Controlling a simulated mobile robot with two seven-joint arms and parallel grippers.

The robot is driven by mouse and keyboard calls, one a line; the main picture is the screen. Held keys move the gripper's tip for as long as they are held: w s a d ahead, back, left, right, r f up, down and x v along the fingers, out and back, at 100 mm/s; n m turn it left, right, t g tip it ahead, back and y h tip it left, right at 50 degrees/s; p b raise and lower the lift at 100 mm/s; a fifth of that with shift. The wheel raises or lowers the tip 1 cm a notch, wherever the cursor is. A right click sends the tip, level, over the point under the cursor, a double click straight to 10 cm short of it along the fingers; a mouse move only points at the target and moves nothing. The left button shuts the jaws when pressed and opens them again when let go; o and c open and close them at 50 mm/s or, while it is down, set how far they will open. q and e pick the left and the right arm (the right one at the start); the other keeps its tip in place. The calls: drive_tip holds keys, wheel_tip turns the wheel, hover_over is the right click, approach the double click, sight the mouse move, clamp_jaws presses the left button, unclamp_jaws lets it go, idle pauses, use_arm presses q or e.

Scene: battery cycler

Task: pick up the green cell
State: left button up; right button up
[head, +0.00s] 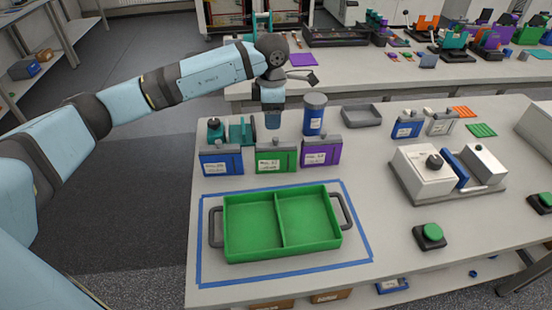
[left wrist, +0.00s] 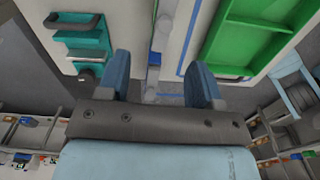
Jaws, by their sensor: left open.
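The green cell (head: 276,157) stands upright on the table, a flat green block with a grey top and a white label. It is the middle one of a row, between a blue cell (head: 221,161) and a purple cell (head: 321,152). My left gripper (head: 272,121) points down behind and above the green cell, apart from it. In the left wrist view its two blue fingers (left wrist: 161,64) are spread and hold nothing. A narrow grey and blue shape shows beyond them; I cannot tell which cell it is. My right gripper is not in view.
A green two-part tray (head: 281,224) with grey handles lies inside blue tape in front of the cells. A teal fixture (head: 241,131) and a blue cylinder (head: 314,115) stand behind them. A white device (head: 430,172) and a green button (head: 432,232) are at the right.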

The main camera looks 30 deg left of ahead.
sight(276, 144)
use_arm(q)
wheel_tip(276, 144, down, 6)
drive_tip(key=shift+r, duration=0.15)
drive_tip(key=shift+d+f+p, duration=0.15)
drive_tip(key=shift+f+p, duration=0.1)
drive_tip(key=shift+f, duration=0.7)
drive_tip(key=shift+d+f+p, duration=0.2)
drive_tip(key=shift+f+p, duration=0.05)
drive_tip(key=shift+f, duration=0.65)
drive_tip(key=shift+d+f+p, duration=0.15)
drive_tip(key=shift+f+p, duration=0.1)
drive_tip(key=shift+f, duration=0.7)
drive_tip(key=shift+r, duration=0.1)
clamp_jaws()
